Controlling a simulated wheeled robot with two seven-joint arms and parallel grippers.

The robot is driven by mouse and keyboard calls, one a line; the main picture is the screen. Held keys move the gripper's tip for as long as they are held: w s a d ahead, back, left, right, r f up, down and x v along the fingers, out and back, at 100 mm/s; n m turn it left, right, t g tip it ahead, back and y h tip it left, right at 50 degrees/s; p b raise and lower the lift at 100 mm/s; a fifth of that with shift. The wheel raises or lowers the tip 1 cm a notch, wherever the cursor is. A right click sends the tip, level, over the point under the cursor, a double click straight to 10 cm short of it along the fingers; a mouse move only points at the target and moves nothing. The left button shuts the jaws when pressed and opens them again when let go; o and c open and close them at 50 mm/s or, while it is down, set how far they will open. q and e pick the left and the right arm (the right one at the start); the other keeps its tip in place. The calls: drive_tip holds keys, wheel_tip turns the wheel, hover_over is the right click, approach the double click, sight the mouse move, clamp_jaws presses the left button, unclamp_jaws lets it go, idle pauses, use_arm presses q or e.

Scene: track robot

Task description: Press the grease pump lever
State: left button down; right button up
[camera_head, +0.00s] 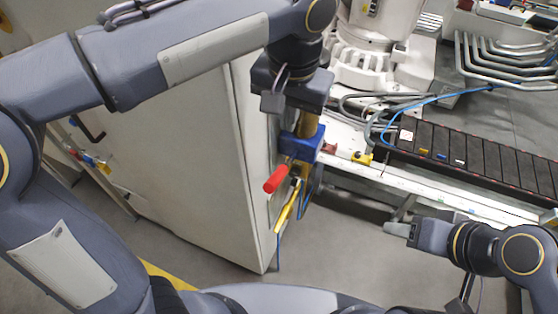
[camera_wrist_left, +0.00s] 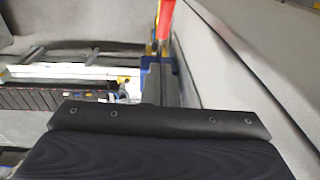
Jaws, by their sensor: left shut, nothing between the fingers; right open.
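The grease pump has a blue body (camera_head: 301,145) with a yellow cylinder (camera_head: 308,124), fixed beside the edge of a large pale cabinet. Its lever ends in a red handle (camera_head: 276,179) that slants down to the left. My left gripper (camera_head: 291,88) is above the pump in the head view; its fingertips are not clear there. In the left wrist view its fingers (camera_wrist_left: 160,66) are together and empty, and the red handle (camera_wrist_left: 166,18) shows just beyond their tips. I cannot tell whether they touch. My right gripper (camera_head: 398,229) is open and empty at the lower right, away from the pump.
The pale cabinet (camera_head: 190,150) stands close to the left of the pump; its wall (camera_wrist_left: 240,65) runs along the right in the left wrist view. A black slotted rack (camera_head: 470,155) lies on a white rail to the right. Grey floor (camera_head: 350,235) is clear below the pump.

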use_arm(q)
hover_over(277, 176)
drive_tip(key=w+d, duration=0.2)
wheel_tip(277, 176, down, 9)
drive_tip(key=f, duration=0.1)
drive_tip(key=s+a+f, duration=0.1)
drive_tip(key=f, duration=0.1)
drive_tip(key=shift+s+a+f, duration=0.1)
drive_tip(key=shift+a+f, duration=0.1)
drive_tip(key=shift+s+a+f, duration=0.15)
drive_tip(key=shift+f, duration=0.3)
drive_tip(key=shift+s+a+f+t+b, duration=0.1)
drive_tip(key=shift+s+f+t+b, duration=0.1)
drive_tip(key=shift+f+b, duration=0.3)
drive_tip(key=shift+s+f+t+b, duration=0.1)
drive_tip(key=shift+s+f+b, duration=0.1)
drive_tip(key=shift+b, duration=0.5)
drive_tip(key=s+f+t+h+b, duration=0.1)
drive_tip(key=f+b, duration=0.4)
drive_tip(key=b, duration=0.8)
drive_tip(key=s+a+f+t+h+b, duration=0.1)
drive_tip(key=f+t+b, duration=0.4)
drive_tip(key=b, duration=0.7)
drive_tip(key=shift+s+f+t+b, duration=0.35)
drive_tip(key=shift+s+t, duration=0.15)
drive_tip(key=shift+s, duration=0.35)
drive_tip(key=shift+a+f, duration=0.1)
